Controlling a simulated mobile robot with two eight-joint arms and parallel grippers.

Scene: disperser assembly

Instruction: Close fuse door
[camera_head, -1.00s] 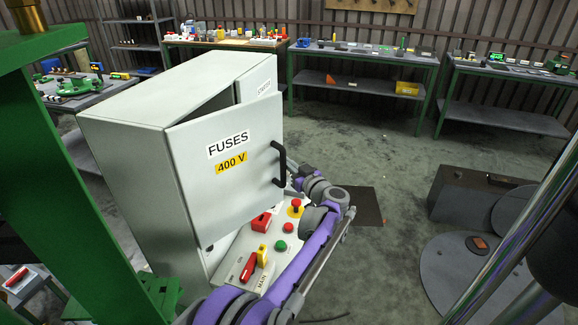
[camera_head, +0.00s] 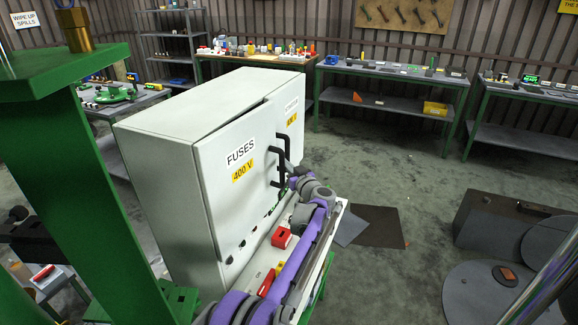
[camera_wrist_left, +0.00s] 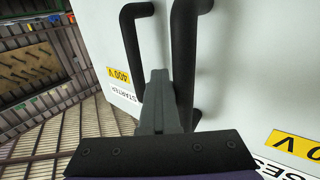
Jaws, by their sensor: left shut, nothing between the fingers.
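The fuse door (camera_head: 225,195), grey with FUSES and 400 V labels, is almost flush with the cabinet front (camera_head: 155,190). A thin dark gap shows along its top edge near the starter door (camera_head: 291,120). Its black handle (camera_head: 275,165) stands beside the starter door's handle (camera_head: 285,145). My left gripper (camera_head: 293,172) is at the handles. In the left wrist view its shut fingers (camera_wrist_left: 158,78) lie between the fuse handle (camera_wrist_left: 184,50) and the starter handle (camera_wrist_left: 130,45), holding neither. I cannot tell whether they touch the fuse handle. My right gripper is out of view.
A sloping control panel with a red block (camera_head: 281,237) sits below the doors, partly hidden by my arm. A green post (camera_head: 95,190) stands at the left. Benches (camera_head: 385,80) line the back wall. Floor (camera_head: 385,175) is open to the right.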

